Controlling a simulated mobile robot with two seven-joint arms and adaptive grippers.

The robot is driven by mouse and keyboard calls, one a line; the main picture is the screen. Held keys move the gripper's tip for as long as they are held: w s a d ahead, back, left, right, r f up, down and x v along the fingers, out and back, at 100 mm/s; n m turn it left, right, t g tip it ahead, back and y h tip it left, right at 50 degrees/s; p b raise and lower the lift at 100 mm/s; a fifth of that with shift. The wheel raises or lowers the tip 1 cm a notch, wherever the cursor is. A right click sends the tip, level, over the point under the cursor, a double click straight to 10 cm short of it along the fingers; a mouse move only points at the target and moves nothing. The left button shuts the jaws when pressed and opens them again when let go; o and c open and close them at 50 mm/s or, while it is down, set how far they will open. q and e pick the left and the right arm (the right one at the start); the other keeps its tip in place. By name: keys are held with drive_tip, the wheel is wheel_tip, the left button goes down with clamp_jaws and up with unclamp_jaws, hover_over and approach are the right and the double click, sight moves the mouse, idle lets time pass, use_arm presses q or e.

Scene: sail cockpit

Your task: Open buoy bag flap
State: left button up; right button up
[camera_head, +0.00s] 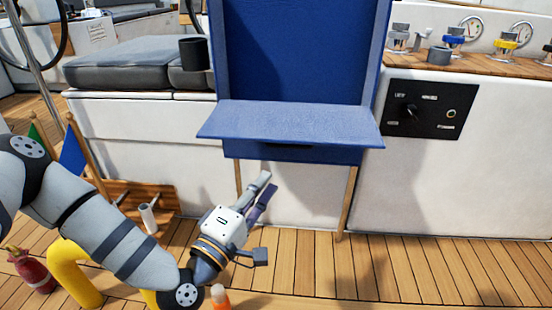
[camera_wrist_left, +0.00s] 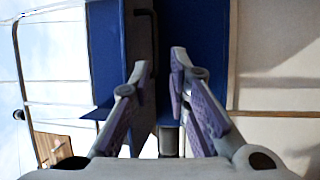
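The blue buoy bag (camera_head: 296,50) stands upright against the white cockpit wall on wooden legs. Its lighter blue flap (camera_head: 290,122) sticks out toward me, roughly level, below the open-looking front. A dark slot or handle shows just under the flap. My left gripper (camera_head: 265,185) is below the flap, in front of the bag's lower part, pointing up and right. In the left wrist view, its fingertips (camera_wrist_left: 160,62) are apart with nothing held between them. The blue flap (camera_wrist_left: 105,55) is left of them and the bag (camera_wrist_left: 207,50) lies behind. My right gripper is not in view.
A grey cushioned bench (camera_head: 135,65) with a dark cup (camera_head: 193,54) is at left. A black control panel (camera_head: 432,109) is on the right wall. A red extinguisher (camera_head: 32,271) and yellow buoy-like tubes (camera_head: 75,275) stand at lower left. The wooden deck at right is clear.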

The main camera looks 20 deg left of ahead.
sight(289, 146)
use_arm(q)
drive_tip(key=b+x, duration=0.1)
drive_tip(key=x, duration=0.7)
drive_tip(key=r+b+x, duration=0.1)
drive_tip(key=x, duration=0.3)
drive_tip(key=shift+a+b, duration=0.15)
drive_tip(key=shift+b, duration=0.15)
clamp_jaws()
